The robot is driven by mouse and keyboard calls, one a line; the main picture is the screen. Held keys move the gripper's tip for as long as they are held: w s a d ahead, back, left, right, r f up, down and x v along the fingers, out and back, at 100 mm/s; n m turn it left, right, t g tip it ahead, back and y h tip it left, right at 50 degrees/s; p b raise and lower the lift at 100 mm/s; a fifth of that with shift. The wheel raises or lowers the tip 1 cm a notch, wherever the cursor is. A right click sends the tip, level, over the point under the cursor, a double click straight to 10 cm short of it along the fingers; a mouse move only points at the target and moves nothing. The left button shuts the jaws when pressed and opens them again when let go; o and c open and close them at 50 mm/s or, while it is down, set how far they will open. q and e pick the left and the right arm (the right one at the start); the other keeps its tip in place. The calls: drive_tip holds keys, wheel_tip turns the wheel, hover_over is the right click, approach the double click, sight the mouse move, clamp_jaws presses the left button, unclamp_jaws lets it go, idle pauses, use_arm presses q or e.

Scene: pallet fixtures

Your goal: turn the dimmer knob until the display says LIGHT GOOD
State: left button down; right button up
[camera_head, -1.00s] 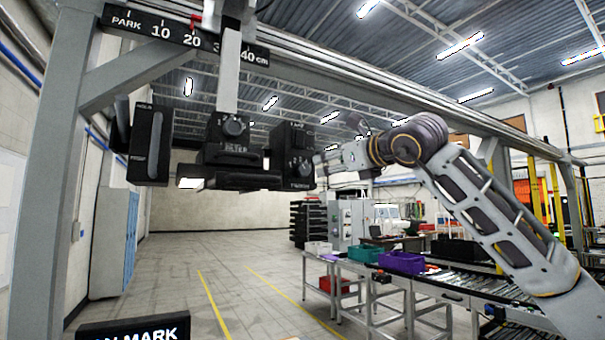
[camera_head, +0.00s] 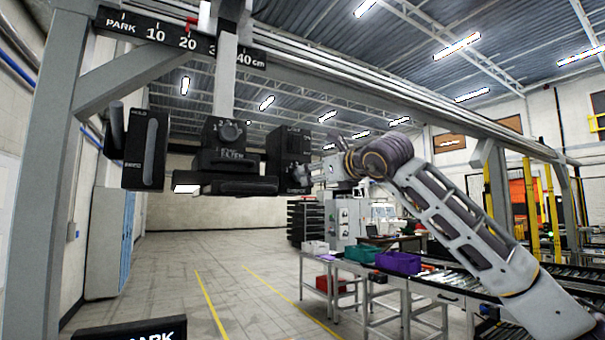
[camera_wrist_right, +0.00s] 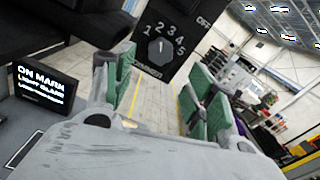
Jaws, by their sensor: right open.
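The dimmer knob (camera_wrist_right: 161,52) is a grey many-sided dial on a black panel marked OFF and 1 to 5. In the head view its black box (camera_head: 289,145) hangs at the right of the lamp unit, the dial mostly hidden by my right gripper (camera_head: 308,174). In the wrist view my right gripper (camera_wrist_right: 160,92) is open and empty, green-padded fingers apart, with the knob beyond the gap between them. The display (camera_wrist_right: 40,86) reads ON MARK, then a line starting LIGHT, apparently LIGHT GLARE; the last line is too small. My left gripper is not in view.
A FILTER dial (camera_head: 230,132) sits on the lamp unit beside the knob box. A HOLD lever box (camera_head: 145,150) hangs further left. A scale (camera_head: 188,40) runs along the overhead beam. Bins, including a purple one (camera_head: 398,263), stand on tables behind. The floor below is open.

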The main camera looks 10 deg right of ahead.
sight(302, 176)
drive_tip(key=shift+p+x, duration=1.5)
drive_tip(key=shift+x, duration=2.6)
drive_tip(key=shift+f, duration=0.1)
drive_tip(key=c, duration=1)
